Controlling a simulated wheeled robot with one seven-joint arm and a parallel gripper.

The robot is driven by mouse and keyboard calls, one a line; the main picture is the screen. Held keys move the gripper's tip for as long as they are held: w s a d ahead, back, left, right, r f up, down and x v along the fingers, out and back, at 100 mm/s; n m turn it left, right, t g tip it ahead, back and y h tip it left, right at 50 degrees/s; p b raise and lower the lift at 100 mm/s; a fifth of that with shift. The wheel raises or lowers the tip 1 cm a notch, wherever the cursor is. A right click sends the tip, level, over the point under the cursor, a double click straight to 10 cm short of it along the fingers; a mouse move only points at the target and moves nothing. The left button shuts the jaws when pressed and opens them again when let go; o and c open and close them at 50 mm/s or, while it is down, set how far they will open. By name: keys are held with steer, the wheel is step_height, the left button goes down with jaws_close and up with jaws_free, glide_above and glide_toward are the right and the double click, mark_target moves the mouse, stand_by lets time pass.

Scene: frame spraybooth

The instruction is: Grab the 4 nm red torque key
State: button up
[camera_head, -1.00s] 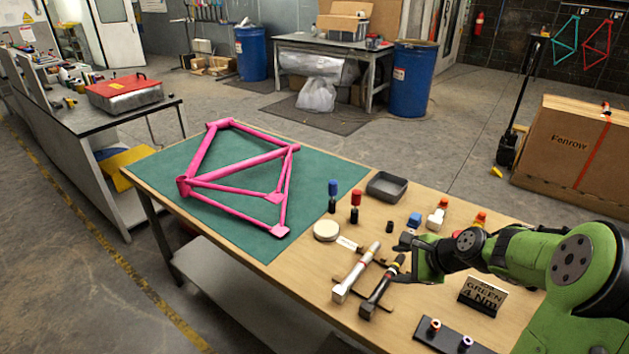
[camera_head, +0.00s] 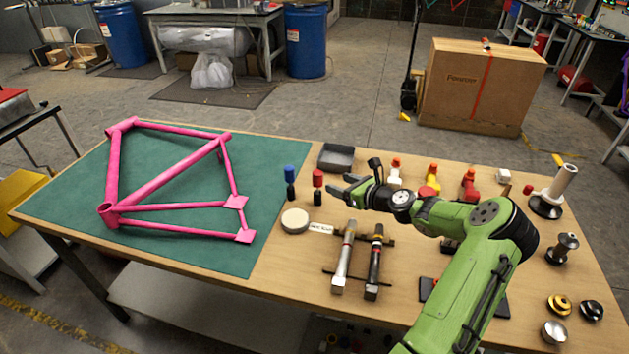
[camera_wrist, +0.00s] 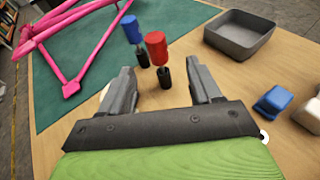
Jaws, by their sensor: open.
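The red-topped torque key (camera_head: 317,183) stands upright on the bench, with a black lower part. A blue-topped key (camera_head: 289,178) stands just left of it. In the wrist view the red key (camera_wrist: 157,48) is ahead, between the lines of my fingers, with the blue key (camera_wrist: 131,28) behind it to the left. My gripper (camera_head: 338,187) is open and empty, a short way right of the red key, fingers pointing towards it. In the wrist view my gripper (camera_wrist: 161,80) has one finger on each side. No 4 Nm marking is readable on the key.
A round pale disc (camera_head: 295,220) and a white label (camera_head: 321,228) lie in front of the keys. Two torque wrenches (camera_head: 344,258) lie nearer. A grey tray (camera_head: 337,157) stands behind. The pink frame (camera_head: 165,180) lies left on the green mat (camera_head: 200,250).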

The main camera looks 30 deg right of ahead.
mark_target(321, 177)
steer(key=x, duration=1)
steer(key=shift+w+a+r+b, duration=0.15)
steer(key=shift+a+b, duration=0.15)
steer(key=shift+b, duration=0.1)
steer(key=shift+c, duration=0.5)
steer(key=c, duration=1)
